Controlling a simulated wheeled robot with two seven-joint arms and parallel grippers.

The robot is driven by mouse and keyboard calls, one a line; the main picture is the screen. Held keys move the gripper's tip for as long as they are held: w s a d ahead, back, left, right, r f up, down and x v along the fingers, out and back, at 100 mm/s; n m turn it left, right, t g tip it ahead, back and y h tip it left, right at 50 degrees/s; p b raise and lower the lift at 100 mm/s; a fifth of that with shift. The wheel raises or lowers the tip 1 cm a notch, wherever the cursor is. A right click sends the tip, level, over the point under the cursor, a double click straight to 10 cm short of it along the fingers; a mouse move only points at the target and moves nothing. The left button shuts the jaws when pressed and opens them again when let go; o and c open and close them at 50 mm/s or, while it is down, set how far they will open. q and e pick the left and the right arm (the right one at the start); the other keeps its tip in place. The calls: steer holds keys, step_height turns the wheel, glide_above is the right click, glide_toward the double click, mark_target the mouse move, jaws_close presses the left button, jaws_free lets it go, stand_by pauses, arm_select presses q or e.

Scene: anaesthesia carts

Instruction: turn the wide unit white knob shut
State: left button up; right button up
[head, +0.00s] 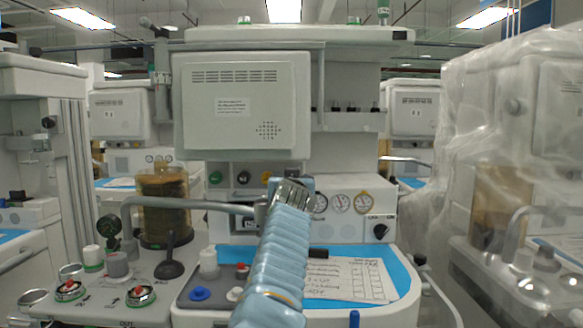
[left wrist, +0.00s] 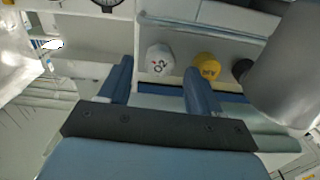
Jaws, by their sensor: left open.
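The white knob (left wrist: 160,60), marked O2, shows in the left wrist view on the pale panel of the middle unit. In the head view my arm and gripper hide it. My left gripper (left wrist: 158,74) is open and empty, with its two dark blue fingers on either side of the white knob in that picture. I cannot tell whether a finger touches it. In the head view this gripper (head: 291,190) is at the unit's knob row. The yellow knob (left wrist: 205,66) sits close beside the white one, near one fingertip. It also shows in the head view (head: 267,177).
A black knob (head: 243,178) and a green knob (head: 215,177) continue the row. Round gauges (head: 341,203) are to the right. A grey pipe (head: 190,204) crosses at left. A blue worktop with a paper chart (head: 345,280) lies below. A plastic-covered unit (head: 470,170) stands at right.

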arm_select(q)
steer(key=shift+w+p, duration=0.3)
steer(key=shift+w, duration=0.7)
arm_select(e)
steer(key=shift+r, duration=0.65)
arm_select(q)
steer(key=shift+c, duration=0.3)
steer(key=c, duration=1)
steer(key=shift+m, duration=3.4)
arm_select(e)
steer(key=shift+f, duration=0.25)
arm_select(q)
steer(key=shift+d, duration=0.1)
